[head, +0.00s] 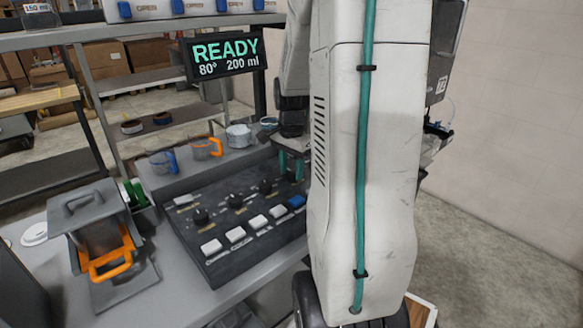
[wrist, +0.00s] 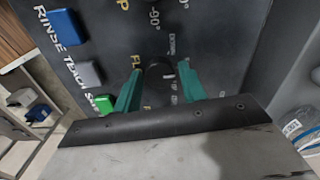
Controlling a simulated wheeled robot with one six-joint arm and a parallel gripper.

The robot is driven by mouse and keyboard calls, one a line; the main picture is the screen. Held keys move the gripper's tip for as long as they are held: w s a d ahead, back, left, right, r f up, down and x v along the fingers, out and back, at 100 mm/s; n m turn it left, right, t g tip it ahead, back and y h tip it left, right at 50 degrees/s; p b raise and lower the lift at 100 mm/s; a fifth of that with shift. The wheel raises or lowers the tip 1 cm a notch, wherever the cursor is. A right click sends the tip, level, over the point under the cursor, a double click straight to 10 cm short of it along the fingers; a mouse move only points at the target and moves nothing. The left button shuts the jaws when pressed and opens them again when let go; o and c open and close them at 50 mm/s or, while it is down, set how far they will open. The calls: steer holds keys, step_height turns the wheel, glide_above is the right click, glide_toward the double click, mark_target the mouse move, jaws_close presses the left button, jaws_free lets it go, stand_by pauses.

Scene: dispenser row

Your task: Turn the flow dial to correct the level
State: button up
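The dark control panel (head: 240,225) carries a row of black dials, with one dial (head: 235,201) near the middle of those showing. In the wrist view a dark round dial (wrist: 158,70) lies between the two teal fingers of my gripper (wrist: 160,88). A partly covered label starting "FL" is beside it. The fingers stand apart with a gap to the dial, so my gripper is open around or just above it. In the head view my gripper (head: 292,167) is over the panel's far right end, and that dial is hidden. The display (head: 223,54) reads READY, 80°, 200 ml.
White buttons (head: 235,234) and a blue button (head: 297,201) line the panel's front. A green button (wrist: 104,103) shows in the wrist view. Jugs with a blue handle (head: 163,161) and orange handle (head: 206,148) stand behind the panel. A grey box (head: 88,222) with orange handle stands left.

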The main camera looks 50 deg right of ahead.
steer(key=c, duration=0.6)
steer(key=shift+o, duration=0.2)
steer(key=shift+n, duration=0.3)
steer(key=n, duration=1.1)
steer(key=shift+n, duration=0.3)
steer(key=o, duration=1)
